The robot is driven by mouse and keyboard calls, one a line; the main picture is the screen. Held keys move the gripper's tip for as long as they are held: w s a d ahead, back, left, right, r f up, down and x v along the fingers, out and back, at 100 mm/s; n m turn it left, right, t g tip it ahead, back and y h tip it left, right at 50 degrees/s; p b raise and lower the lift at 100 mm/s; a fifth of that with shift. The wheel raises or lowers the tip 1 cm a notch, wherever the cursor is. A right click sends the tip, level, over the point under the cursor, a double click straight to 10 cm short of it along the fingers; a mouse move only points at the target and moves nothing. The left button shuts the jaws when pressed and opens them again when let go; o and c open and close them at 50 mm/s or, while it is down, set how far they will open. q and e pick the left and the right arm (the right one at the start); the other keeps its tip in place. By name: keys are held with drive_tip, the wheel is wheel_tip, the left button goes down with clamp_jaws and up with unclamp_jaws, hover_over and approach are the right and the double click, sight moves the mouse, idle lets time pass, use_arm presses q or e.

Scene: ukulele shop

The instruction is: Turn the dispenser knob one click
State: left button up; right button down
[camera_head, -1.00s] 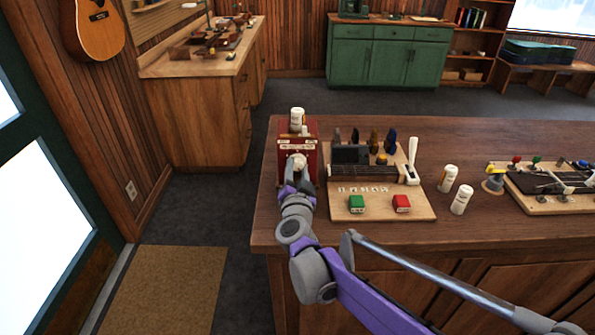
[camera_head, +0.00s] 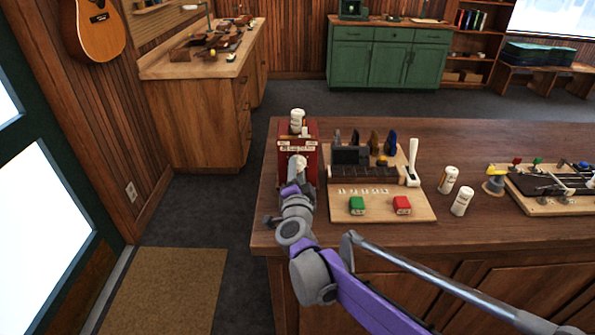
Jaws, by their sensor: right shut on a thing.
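The dispenser (camera_head: 312,135) is a red box at the left end of the wooden counter, with a pale label on its front. A white bottle (camera_head: 297,118) stands on or just behind its top. The pale knob (camera_head: 300,162) is on the dispenser's front, partly hidden by my right gripper. My right gripper (camera_head: 299,174) is shut on the knob, its wrist reaching up from below with the fingers largely hidden. My left gripper is out of view.
Another board (camera_head: 540,206) is at the right.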

drive_tip(key=shift+w+r, duration=0.1)
drive_tip(key=shift+r, duration=0.1)
drive_tip(key=c, duration=0.6)
unclamp_jaws()
drive_tip(key=shift+o, duration=0.8)
drive_tip(key=shift+w+f, duration=0.15)
drive_tip(key=shift+f, duration=0.05)
drive_tip(key=shift+s, duration=0.35)
drive_tip(key=s, duration=1)
drive_tip(key=shift+b, duration=0.35)
drive_tip(key=shift+s, duration=0.1)
